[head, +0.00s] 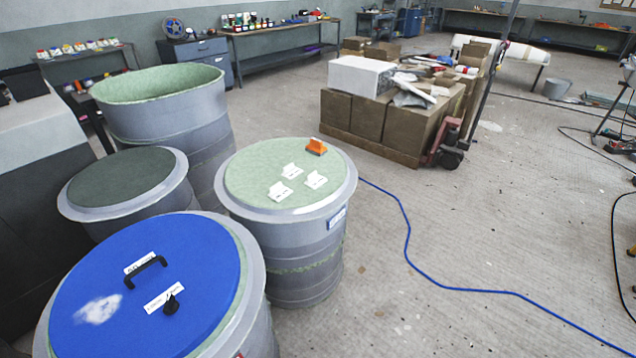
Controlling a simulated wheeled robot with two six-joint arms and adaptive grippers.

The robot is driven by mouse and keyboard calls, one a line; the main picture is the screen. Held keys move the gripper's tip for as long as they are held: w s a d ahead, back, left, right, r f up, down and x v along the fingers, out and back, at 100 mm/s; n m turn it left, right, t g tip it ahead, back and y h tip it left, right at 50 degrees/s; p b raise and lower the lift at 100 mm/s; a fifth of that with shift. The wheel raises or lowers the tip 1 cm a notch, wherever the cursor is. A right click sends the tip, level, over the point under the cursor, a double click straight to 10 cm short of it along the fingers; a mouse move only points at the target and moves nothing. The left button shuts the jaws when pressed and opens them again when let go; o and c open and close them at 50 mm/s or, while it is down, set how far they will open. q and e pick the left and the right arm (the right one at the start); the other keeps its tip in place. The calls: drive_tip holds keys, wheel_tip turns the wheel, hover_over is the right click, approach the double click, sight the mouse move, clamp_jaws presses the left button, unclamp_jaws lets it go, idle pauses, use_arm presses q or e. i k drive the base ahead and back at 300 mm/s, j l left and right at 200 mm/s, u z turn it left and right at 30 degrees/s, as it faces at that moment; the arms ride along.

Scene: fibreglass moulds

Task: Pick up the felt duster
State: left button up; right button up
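A small orange block-like object (316,146), which looks like the felt duster, lies near the far edge of a round mould's pale green top (262,172). Its underside is too small to make out. Neither of my grippers shows in the head view.
In front stands a mould with a blue lid (200,255), bearing a black handle (146,271), a small black knob and a white powdery patch. A dark-topped mould (125,185) and a tall open one (160,82) stand behind.

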sight(315, 147)
drive_tip(key=u, duration=1.15)
drive_tip(key=z, duration=1.3)
drive_tip(key=i+l+z, duration=0.2)
drive_tip(key=l, duration=0.35)
drive_tip(key=i+l+z, duration=0.25)
drive_tip(key=i+l, duration=0.2)
drive_tip(key=i+l+z, duration=0.1)
drive_tip(key=i+l, duration=0.15)
drive_tip(key=i, duration=0.25)
drive_tip(key=i+l+z, duration=0.1)
drive_tip(key=i, duration=0.4)
drive_tip(key=i+l+z, duration=0.1)
drive_tip(key=i+l, duration=0.15)
drive_tip(key=i, duration=0.25)
drive_tip(key=i+u, duration=0.3)
drive_tip(key=u, duration=0.15)
drive_tip(key=i+l+u, duration=0.15)
drive_tip(key=u, duration=0.3)
drive_tip(key=i+l+u, duration=0.25)
drive_tip(key=u, duration=0.25)
drive_tip(key=i+l+u, duration=0.3)
drive_tip(key=u, duration=0.15)
drive_tip(key=i+l+u, duration=0.15)
drive_tip(key=l+u, duration=0.3)
